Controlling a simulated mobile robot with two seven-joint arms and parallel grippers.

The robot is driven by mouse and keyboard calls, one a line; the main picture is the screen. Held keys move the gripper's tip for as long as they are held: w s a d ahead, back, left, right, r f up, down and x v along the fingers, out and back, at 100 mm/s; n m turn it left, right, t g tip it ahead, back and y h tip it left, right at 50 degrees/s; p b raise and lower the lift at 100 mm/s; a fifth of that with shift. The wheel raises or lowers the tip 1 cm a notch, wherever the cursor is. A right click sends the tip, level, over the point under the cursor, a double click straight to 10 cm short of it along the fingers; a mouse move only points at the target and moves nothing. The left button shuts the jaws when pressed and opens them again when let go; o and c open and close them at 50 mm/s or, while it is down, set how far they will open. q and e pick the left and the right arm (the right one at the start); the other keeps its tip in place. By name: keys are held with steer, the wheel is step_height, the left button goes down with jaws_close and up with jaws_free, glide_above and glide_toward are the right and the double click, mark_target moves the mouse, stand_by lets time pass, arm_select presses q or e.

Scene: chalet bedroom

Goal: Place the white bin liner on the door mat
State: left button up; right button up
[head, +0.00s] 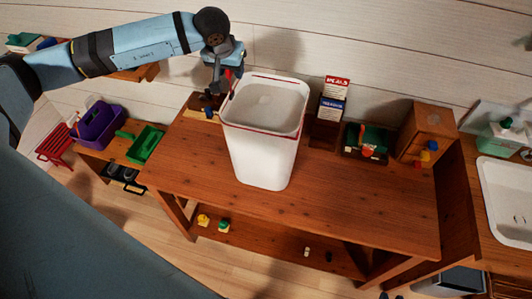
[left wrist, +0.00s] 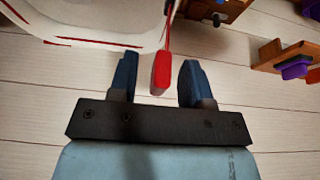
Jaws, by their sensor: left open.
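The white bin liner (head: 262,145) is a tall white tub with a red line around its rim, standing upright on the wooden table (head: 350,215). Its rim also shows in the left wrist view (left wrist: 100,22). My left gripper (head: 222,82) is at the liner's left rim, pointing down. In the left wrist view the gripper (left wrist: 157,75) is open, with a red tab (left wrist: 161,72) hanging from the rim between its fingers; contact cannot be told. My right gripper and the door mat are not in view.
Small boxes (head: 333,100) and a wooden cabinet (head: 425,130) stand along the table's back right. A purple caddy (head: 97,124) and a green tray (head: 146,144) are on a lower bench at left. A white basin (head: 505,190) is at far right. The table's front right is clear.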

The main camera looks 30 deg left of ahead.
arm_select(q)
jaws_close()
stand_by(1.3)
